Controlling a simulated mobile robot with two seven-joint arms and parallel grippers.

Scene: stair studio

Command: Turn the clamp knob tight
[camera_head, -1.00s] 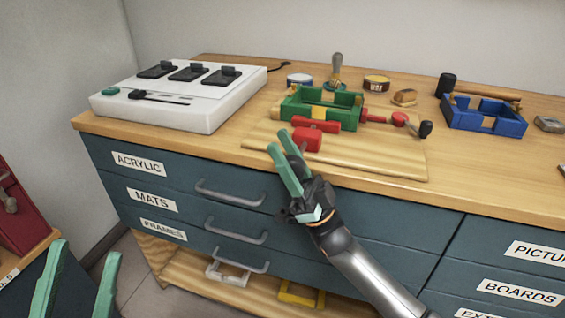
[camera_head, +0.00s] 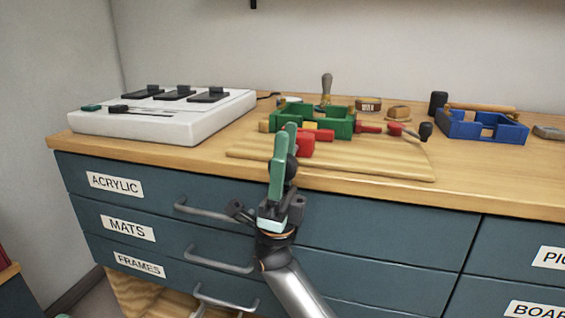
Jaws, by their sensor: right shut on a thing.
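The red clamp (camera_head: 305,147) sits at the front of the green frame (camera_head: 341,118) on a wooden board (camera_head: 350,165). A dark round knob (camera_head: 292,168) shows at the clamp's near end, partly hidden by my fingers. My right gripper (camera_head: 283,158) reaches up from below, its green fingers shut on this knob. A second red piece (camera_head: 368,128) and a dark knob (camera_head: 426,130) lie at the frame's right side. Only what looks like a green tip of my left gripper (camera_head: 62,316) shows at the bottom edge; its jaws cannot be judged.
A white console (camera_head: 180,122) with black switches stands at the left. A blue frame (camera_head: 485,128) with a mallet (camera_head: 480,107) behind it is at the right. Tins and a brush (camera_head: 326,88) stand at the back. Drawer handles (camera_head: 215,212) project below the bench edge.

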